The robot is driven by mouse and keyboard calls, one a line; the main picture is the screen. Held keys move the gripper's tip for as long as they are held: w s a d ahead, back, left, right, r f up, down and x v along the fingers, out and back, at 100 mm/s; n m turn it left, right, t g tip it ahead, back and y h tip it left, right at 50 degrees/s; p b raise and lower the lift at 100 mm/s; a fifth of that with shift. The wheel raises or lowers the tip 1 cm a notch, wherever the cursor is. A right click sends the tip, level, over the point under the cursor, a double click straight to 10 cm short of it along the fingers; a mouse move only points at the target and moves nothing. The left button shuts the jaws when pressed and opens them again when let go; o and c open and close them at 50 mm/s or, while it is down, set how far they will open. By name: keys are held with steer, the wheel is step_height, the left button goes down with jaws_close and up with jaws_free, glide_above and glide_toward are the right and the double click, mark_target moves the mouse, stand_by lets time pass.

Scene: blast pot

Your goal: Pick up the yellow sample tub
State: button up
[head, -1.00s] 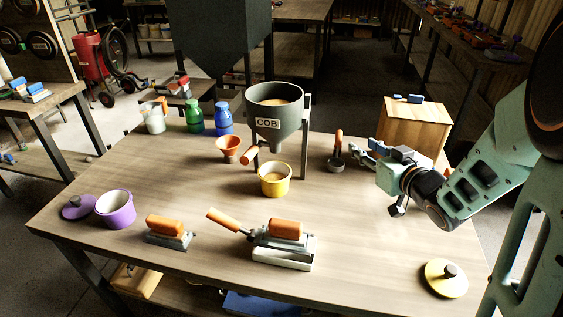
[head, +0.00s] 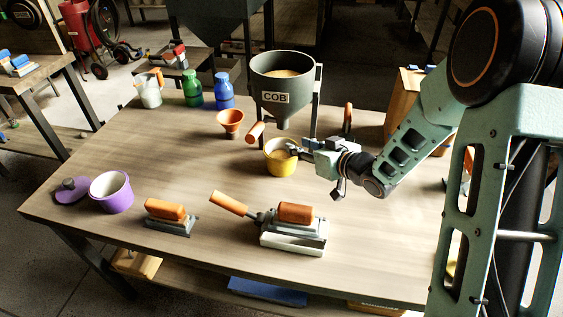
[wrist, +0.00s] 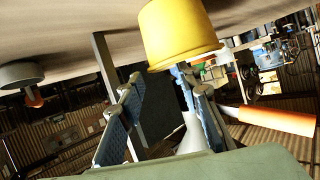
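The yellow sample tub (head: 281,163) stands upright and open on the table, in front of the hopper and below its outlet. In the wrist view the tub (wrist: 180,35) hangs from the top because that picture is upside down. My gripper (head: 299,148) is at the tub's right side in the head view, its fingertips overlapping the right rim. In the wrist view my gripper (wrist: 158,75) is open, with nothing held between its fingers. One finger appears close to the tub's rim; I cannot tell whether it touches. The tub's right rim is partly hidden.
The grey COB hopper (head: 283,75) stands just behind the tub, with an orange handle (head: 256,132) by its outlet. A clamp-like tool with an orange block (head: 296,213) and a purple tub (head: 112,194) are in front. Table centre is clear.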

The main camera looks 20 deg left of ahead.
steer(key=b+x, duration=0.1)
steer(key=x, duration=0.4)
steer(key=shift+f, duration=0.2)
steer(key=shift+d, duration=0.1)
jaws_close()
steer(key=shift+r, duration=0.1)
